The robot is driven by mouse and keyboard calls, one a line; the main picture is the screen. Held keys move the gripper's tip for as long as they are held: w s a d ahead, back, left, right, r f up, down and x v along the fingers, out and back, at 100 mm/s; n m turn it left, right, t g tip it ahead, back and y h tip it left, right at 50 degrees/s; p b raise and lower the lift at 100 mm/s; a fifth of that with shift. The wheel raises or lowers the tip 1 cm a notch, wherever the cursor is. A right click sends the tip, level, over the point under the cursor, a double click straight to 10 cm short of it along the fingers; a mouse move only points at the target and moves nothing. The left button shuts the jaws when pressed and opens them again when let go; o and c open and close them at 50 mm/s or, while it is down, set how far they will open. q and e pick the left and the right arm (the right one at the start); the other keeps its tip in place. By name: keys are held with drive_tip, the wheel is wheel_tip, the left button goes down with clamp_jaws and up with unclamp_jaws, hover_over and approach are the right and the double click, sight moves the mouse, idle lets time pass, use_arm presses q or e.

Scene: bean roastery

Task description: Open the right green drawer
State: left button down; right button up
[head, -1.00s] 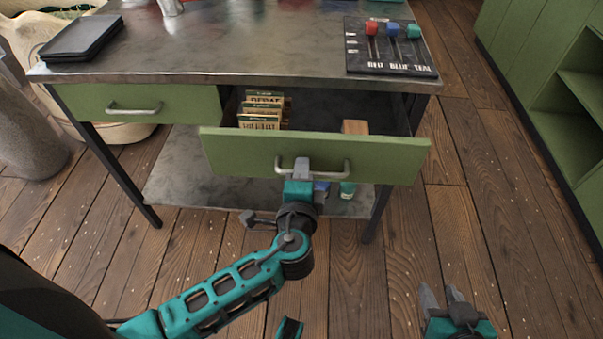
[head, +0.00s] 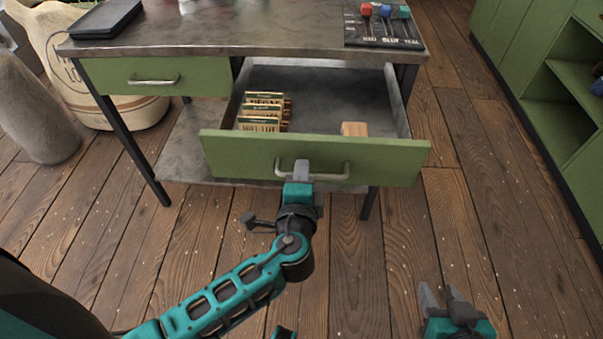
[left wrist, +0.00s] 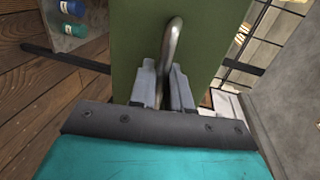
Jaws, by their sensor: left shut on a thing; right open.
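The right green drawer (head: 315,157) is pulled well out of the metal-topped table. Its inside shows, with several labelled packets (head: 262,112) at the left and a small wooden block (head: 354,129) near the front. My left gripper (head: 301,170) is shut on the drawer's metal handle (head: 333,176), near the middle of its bar. In the left wrist view the fingers (left wrist: 164,82) close around the handle (left wrist: 172,45) against the green front. My right gripper (head: 447,296) is open and empty, low at the right above the floor, apart from the drawer.
The left green drawer (head: 155,78) is closed. On the tabletop (head: 250,32) are black trays (head: 106,20) and a board with coloured knobs (head: 383,30). A sack (head: 65,60) stands at left, green shelving (head: 560,100) at right. Wooden floor lies clear in front.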

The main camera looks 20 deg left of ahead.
use_arm(q)
drive_tip(key=shift+s, duration=0.15)
use_arm(e)
drive_tip(key=shift+s+d, duration=0.1)
drive_tip(key=shift+s, duration=0.05)
use_arm(q)
drive_tip(key=c, duration=1.3)
unclamp_jaws()
use_arm(e)
drive_tip(key=shift+s, duration=0.1)
